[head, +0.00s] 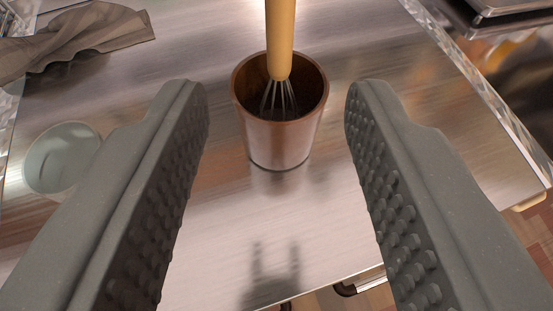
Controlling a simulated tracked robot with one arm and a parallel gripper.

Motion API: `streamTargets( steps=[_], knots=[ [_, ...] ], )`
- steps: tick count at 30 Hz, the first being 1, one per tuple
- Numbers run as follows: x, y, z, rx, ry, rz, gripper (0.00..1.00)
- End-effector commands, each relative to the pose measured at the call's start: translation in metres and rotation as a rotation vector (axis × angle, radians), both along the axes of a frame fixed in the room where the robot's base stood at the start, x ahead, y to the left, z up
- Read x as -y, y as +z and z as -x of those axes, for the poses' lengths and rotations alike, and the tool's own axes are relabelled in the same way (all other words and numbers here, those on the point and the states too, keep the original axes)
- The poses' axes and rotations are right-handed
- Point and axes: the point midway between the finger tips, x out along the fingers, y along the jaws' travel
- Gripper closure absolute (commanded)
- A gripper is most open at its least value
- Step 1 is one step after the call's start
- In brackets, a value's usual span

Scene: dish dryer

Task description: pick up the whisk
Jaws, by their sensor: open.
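The whisk (280,42) stands handle up in a brown cup (279,147) on a metal counter. Its handle is yellow-tan and runs out of the top of the picture. Its dark wires go down into the cup, where their lower ends are hidden. My gripper (277,100) is open and empty. Its two grey, studded fingers are spread wide, one to the left and one to the right of the cup. In the picture, the cup and whisk lie between the fingertips, with a gap on each side. I see no contact.
A pale greenish bowl or cup (62,157) is on the left, partly behind my left finger. A crumpled brown cloth (85,38) lies at the upper left. Clear panel edges (482,80) bound the counter (330,215). Its front edge shows below, with floor beyond.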

Motion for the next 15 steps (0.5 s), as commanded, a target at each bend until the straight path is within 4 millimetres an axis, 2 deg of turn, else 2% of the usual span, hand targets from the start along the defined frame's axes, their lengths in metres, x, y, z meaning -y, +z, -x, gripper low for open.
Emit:
streamTargets(
  steps=[5, 15],
  knots=[
    [0.001, -0.010, 0.000, -0.005, 0.003, -0.002, 0.60],
    [0.001, -0.019, -0.022, -0.009, 0.002, -0.002, 0.60]
  ],
)
